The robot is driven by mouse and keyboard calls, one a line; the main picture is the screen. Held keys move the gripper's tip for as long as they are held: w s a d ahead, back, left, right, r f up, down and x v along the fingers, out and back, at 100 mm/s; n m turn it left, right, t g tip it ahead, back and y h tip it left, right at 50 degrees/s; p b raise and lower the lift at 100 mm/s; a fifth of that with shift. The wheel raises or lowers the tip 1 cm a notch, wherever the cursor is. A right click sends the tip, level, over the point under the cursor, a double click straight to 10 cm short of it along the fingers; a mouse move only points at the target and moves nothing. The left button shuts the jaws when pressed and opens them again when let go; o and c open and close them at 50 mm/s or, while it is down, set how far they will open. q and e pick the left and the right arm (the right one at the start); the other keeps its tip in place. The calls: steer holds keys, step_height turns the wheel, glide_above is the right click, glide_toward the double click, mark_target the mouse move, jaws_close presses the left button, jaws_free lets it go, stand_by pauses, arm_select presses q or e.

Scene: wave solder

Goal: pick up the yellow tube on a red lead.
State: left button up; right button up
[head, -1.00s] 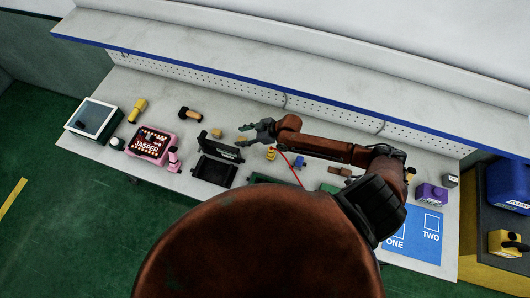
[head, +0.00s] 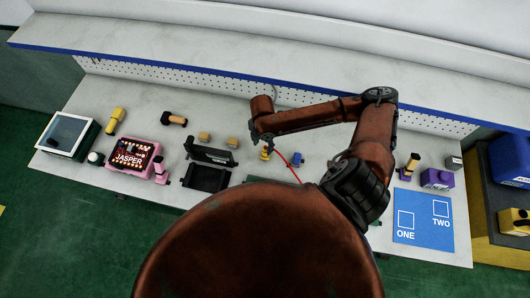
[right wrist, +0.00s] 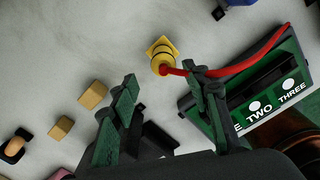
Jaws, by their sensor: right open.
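The yellow tube (head: 265,154) stands on the bench with a red lead (head: 288,165) running off to the right. In the right wrist view the yellow tube (right wrist: 162,56) lies just beyond the fingertips, roughly between them, and the red lead (right wrist: 245,64) leaves it and passes by the right finger. My right gripper (head: 264,141) points down at the tube from above in the head view. In the right wrist view my right gripper (right wrist: 160,76) is open and empty. My left gripper is not in view.
A green holder (right wrist: 262,100) marked TWO and THREE lies right of the fingers. Tan blocks (right wrist: 92,95) are on the left. A black tray (head: 207,178) and pink JASPER box (head: 134,160) stand left; a blue mat (head: 424,225) lies right.

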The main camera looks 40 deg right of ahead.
mark_target(265, 152)
steer(key=f, duration=0.5)
steer(key=d+f, duration=0.1)
steer(key=f, duration=0.1)
steer(key=shift+s+f, duration=0.2)
steer(key=shift+s, duration=0.05)
steer(key=shift+c, duration=0.4)
jaws_close()
